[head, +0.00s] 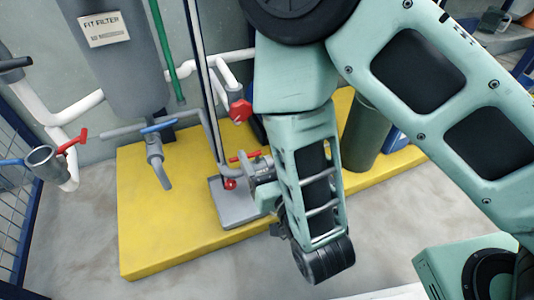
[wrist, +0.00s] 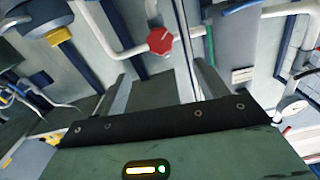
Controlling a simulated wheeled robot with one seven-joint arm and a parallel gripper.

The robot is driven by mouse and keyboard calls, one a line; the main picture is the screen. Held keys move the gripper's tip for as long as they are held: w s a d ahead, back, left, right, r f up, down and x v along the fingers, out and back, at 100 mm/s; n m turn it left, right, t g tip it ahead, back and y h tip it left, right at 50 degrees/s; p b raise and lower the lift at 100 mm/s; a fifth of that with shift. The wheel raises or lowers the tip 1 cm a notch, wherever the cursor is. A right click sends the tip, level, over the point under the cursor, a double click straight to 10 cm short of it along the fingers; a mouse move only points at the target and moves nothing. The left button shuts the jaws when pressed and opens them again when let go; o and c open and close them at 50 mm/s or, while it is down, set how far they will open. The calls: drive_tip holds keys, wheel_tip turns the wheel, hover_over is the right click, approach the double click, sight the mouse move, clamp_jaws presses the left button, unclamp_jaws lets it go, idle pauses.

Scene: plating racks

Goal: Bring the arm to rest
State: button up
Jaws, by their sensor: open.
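My gripper (wrist: 163,84) shows in the wrist view with its two grey fingers wide apart. No object is held between them. A thin upright rod (wrist: 186,45) and a red octagonal knob (wrist: 160,41) on a white pipe appear beyond the fingers. In the head view my green arm (head: 306,170) hangs bent over the yellow platform (head: 150,245). The fingers cannot be made out clearly there, as the forearm hides much of that area.
A grey cylinder with a filter label (head: 105,28) hangs at the back left. A dark green cylinder (head: 368,132) stands behind my arm. The front left floor is clear.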

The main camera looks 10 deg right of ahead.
idle(0.4)
drive_tip(key=s+a+r+n+g+p, duration=0.25)
drive_tip(key=r+g+p, duration=0.4)
drive_tip(key=g, duration=0.45)
drive_tip(key=s+d+r+n+g+h+p, duration=0.35)
drive_tip(key=s+d+r+g+p, duration=0.2)
drive_tip(key=s+d+r, duration=0.65)
wheel_tip(320, 180, up, 39)
drive_tip(key=p, duration=3.7)
drive_tip(key=shift+a+f+g+h, duration=0.2)
drive_tip(key=shift+g+h, duration=0.25)
drive_tip(key=shift+s, duration=0.1)
